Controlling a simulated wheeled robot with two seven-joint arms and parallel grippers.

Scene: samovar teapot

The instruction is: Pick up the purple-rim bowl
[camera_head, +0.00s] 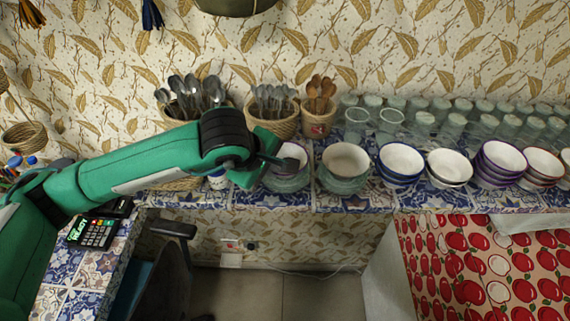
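My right gripper is not in view.
Between my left gripper and the purple-rim stack stand green bowls (346,166), blue-rim bowls (400,163) and dark-rim bowls (449,167). Red-rim bowls (542,167) stand to the right. Rows of glasses (454,124) and spoon baskets (273,118) are behind.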

